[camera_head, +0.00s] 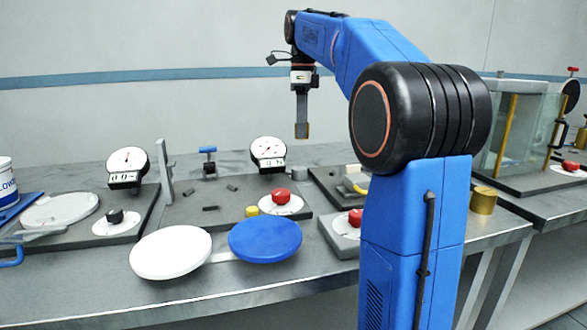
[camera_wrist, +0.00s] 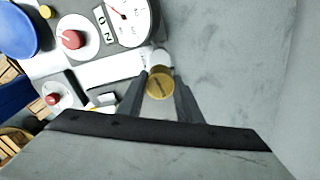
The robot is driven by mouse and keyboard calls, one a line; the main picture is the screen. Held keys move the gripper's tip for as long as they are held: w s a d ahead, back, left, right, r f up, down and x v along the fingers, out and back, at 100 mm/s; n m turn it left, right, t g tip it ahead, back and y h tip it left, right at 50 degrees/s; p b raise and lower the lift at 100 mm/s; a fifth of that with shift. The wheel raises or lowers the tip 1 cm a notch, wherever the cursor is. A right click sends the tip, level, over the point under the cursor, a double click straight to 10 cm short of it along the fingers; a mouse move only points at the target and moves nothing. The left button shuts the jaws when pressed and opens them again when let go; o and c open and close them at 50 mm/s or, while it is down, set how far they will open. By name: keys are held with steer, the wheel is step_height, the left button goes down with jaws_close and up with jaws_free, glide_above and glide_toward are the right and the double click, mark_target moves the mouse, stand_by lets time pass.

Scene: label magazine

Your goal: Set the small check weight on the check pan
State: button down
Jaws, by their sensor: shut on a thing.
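A small brass weight (camera_wrist: 160,84) is between the two fingers of my gripper (camera_wrist: 161,97) in the wrist view. In the head view my gripper (camera_head: 302,130) is shut on it, high above the back of the bench and right of the right dial; only a sliver of brass shows there. A white round pan (camera_head: 171,252) and a blue round pan (camera_head: 265,239) sit side by side at the bench's front. The blue pan also shows in the wrist view (camera_wrist: 14,30). I cannot tell which one is the check pan.
Two dials (camera_head: 127,168) (camera_head: 268,154) stand behind the pans. Red knobs (camera_head: 281,196) (camera_head: 356,217) and a small yellow piece (camera_head: 251,210) are nearby. A larger brass cylinder (camera_head: 483,201) stands right of my arm. A glass case (camera_head: 530,130) is at the right.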

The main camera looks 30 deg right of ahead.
mark_target(299, 168)
steer(key=shift+w+a+r+m, duration=0.2)
steer(key=shift+a+r+m, duration=0.25)
steer(key=shift+m, duration=0.65)
steer(key=shift+d+f, duration=0.1)
steer(key=shift+f, duration=4.75)
steer(key=shift+f, duration=0.1)
steer(key=c, duration=1.3)
jaws_free()
steer(key=shift+o, duration=0.2)
step_height(299, 168, up, 12)
steer(key=shift+f, duration=0.15)
steer(key=shift+r, duration=0.25)
